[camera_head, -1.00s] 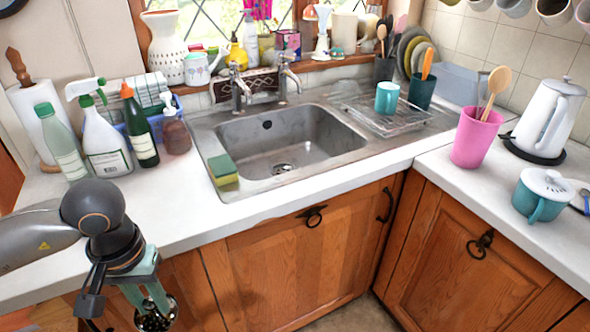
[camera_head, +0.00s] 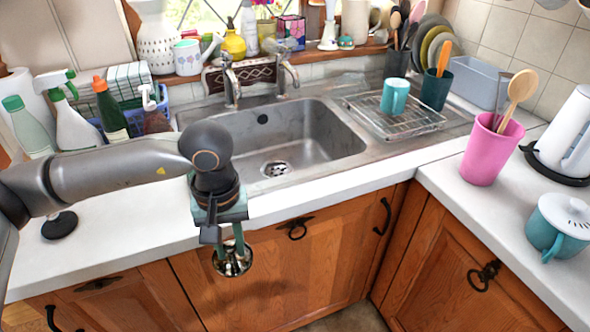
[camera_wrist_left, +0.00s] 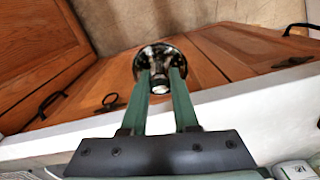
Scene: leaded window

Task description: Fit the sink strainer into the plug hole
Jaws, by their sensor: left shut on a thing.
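My left gripper (camera_head: 232,250) has its green fingers pointing down and is shut on the sink strainer (camera_head: 232,264), a round shiny metal basket. It holds the strainer in front of the counter's front edge, over the cabinet doors. In the left wrist view the strainer (camera_wrist_left: 158,62) sits between the tips of the two fingers (camera_wrist_left: 160,90). The plug hole (camera_head: 277,169) shows in the floor of the metal sink (camera_head: 320,135), up and right of the gripper. It looks open. My right gripper is not in view.
A tap (camera_head: 230,80) stands behind the sink. A wire rack (camera_head: 400,122) with a teal mug (camera_head: 394,96) is right of the basin. Several bottles stand at the left, with a green bottle (camera_head: 110,112) among them. A pink cup (camera_head: 484,150) stands on the right counter.

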